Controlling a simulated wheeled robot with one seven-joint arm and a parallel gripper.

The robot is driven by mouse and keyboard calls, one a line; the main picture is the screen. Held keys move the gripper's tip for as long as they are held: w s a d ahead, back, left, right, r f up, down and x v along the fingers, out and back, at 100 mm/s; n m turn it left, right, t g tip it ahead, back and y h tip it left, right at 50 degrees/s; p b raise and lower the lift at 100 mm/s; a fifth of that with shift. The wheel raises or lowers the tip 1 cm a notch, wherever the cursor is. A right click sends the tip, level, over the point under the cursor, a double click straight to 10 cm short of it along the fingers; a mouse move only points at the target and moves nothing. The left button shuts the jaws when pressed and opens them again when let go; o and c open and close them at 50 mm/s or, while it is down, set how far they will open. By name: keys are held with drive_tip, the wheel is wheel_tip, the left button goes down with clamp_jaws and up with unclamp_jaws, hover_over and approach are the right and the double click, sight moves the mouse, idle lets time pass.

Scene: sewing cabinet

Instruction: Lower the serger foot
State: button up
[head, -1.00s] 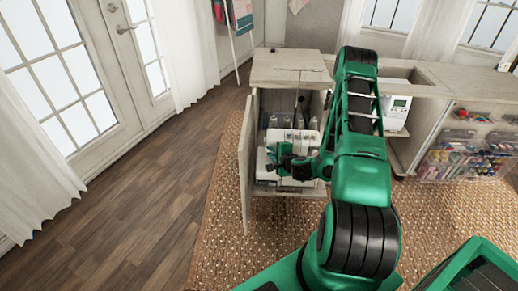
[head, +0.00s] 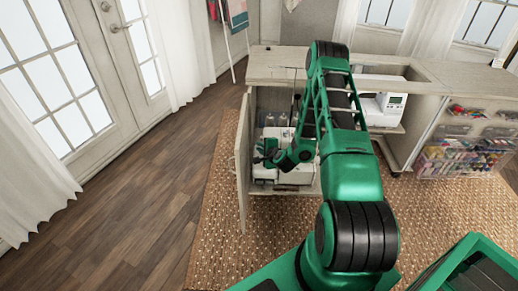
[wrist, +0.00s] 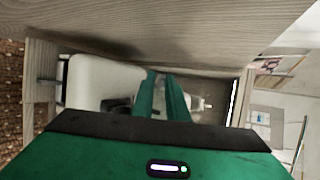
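The serger (head: 298,172) is a white machine inside the open left cabinet, with thread spools behind it. Its white body also shows in the wrist view (wrist: 100,82), on the left. My gripper (head: 262,155) reaches into the cabinet at the left part of the serger. In the wrist view my gripper's two green fingers (wrist: 164,92) point forward beside the white body, close together with a narrow gap and nothing visible between them. I cannot tell whether they touch the serger. The serger foot cannot be made out; my arm and gripper cover part of the machine.
The cabinet door (head: 243,165) stands open on the left, close to my gripper. The cabinet top (head: 275,64) is above my gripper. A white sewing machine (head: 385,100) stands to the right. Clear drawers (head: 455,155) are at far right. The wood floor at left is clear.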

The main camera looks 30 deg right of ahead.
drive_tip(key=shift+w+f, duration=0.3)
drive_tip(key=shift+w, duration=0.3)
clamp_jaws()
